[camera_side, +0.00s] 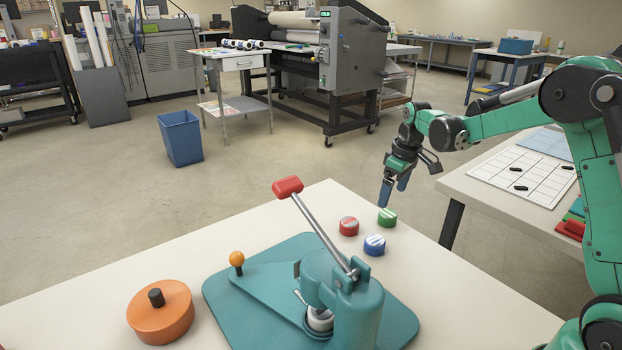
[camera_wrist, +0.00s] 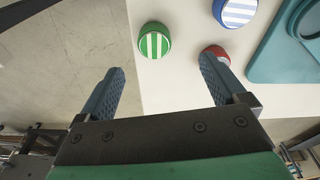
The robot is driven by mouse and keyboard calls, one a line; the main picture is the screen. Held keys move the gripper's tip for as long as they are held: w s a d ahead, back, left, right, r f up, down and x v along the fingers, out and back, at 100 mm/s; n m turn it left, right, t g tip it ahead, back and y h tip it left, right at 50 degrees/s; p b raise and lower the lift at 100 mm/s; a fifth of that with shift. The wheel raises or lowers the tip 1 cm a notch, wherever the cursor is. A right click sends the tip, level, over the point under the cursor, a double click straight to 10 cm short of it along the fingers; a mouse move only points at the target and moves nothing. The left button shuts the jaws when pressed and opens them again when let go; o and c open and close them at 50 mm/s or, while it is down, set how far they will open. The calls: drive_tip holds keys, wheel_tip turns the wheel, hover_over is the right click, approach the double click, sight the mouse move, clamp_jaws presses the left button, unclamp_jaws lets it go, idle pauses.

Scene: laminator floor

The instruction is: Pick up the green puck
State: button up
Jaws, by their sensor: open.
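The green puck (camera_side: 387,217) stands on the white table near its far right edge, in the side view. In the wrist view the green puck (camera_wrist: 154,40) has a green and white striped top and lies ahead of the fingertips, between their lines. My gripper (camera_side: 394,190) is open and empty, pointing down above and just behind the green puck. Its two blue fingers (camera_wrist: 164,80) are spread wide in the wrist view. A red puck (camera_side: 348,226) and a blue puck (camera_side: 374,245) stand close by. The right finger partly covers the red puck (camera_wrist: 216,55) in the wrist view.
A teal press (camera_side: 345,300) with a red-handled lever stands in front of the pucks. An orange round object (camera_side: 160,312) with a black knob sits at the left. A side table (camera_side: 480,196) with a white grid sheet is at the right.

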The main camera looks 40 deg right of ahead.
sight(388, 214)
drive_tip(key=shift+w+d+f, duration=0.1)
drive_tip(key=shift+d+f, duration=0.3)
drive_tip(key=shift+f, duration=0.35)
drive_tip(key=shift+w+a+f, duration=0.1)
drive_tip(key=shift+w+f, duration=0.05)
drive_tip(key=shift+f, duration=1.1)
drive_tip(key=shift+w+f, duration=0.1)
drive_tip(key=shift+f, duration=1.1)
drive_tip(key=c, duration=1.3)
